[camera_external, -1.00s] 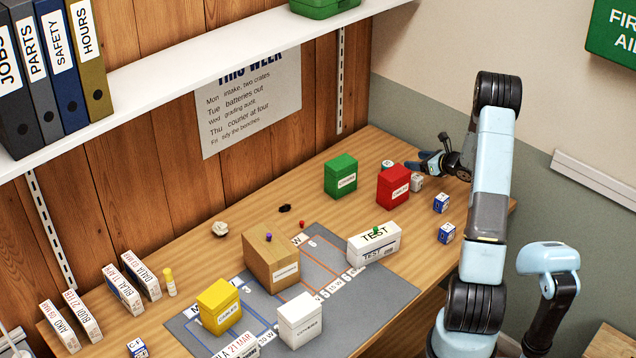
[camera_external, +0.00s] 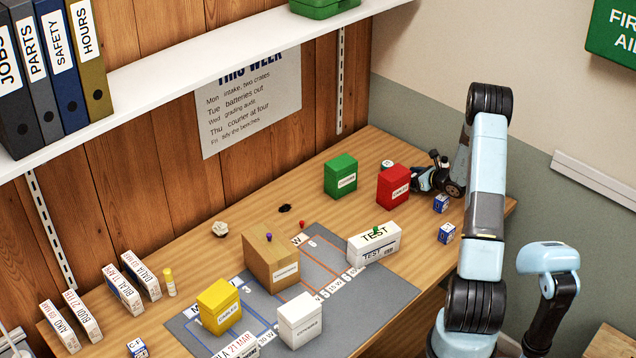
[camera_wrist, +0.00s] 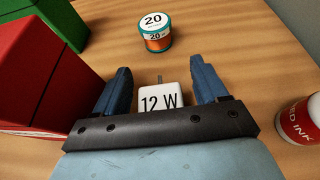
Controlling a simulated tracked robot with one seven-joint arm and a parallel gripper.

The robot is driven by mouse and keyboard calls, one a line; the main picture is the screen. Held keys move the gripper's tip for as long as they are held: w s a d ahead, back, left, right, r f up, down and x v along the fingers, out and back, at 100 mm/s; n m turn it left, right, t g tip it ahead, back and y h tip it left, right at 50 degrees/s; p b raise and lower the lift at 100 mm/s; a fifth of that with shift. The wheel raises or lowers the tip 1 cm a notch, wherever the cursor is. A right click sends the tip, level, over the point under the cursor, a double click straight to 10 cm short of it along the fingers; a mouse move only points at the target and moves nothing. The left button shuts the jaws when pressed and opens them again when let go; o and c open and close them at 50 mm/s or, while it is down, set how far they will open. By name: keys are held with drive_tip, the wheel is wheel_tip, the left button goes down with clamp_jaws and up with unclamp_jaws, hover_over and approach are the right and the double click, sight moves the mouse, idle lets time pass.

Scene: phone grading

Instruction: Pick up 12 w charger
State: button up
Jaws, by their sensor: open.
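The 12 W charger (camera_wrist: 160,98) is a small white block with black "12 W" lettering and prongs on its far side. In the wrist view it stands on the wooden table between the two blue fingers of my gripper (camera_wrist: 161,88). The fingers are apart, with a gap on each side of the charger. In the external view my gripper (camera_external: 424,180) is low over the table, just right of the red box (camera_external: 392,187). It hides the charger there.
In the wrist view the red box (camera_wrist: 40,70) is close on the left, with a green box (camera_wrist: 58,20) behind it. A "20" spool (camera_wrist: 156,34) stands beyond the charger. A red ink container (camera_wrist: 302,120) is at the right. Small blue-and-white boxes (camera_external: 441,203) stand near the arm.

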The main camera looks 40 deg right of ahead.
drive_tip(key=c, duration=1.1)
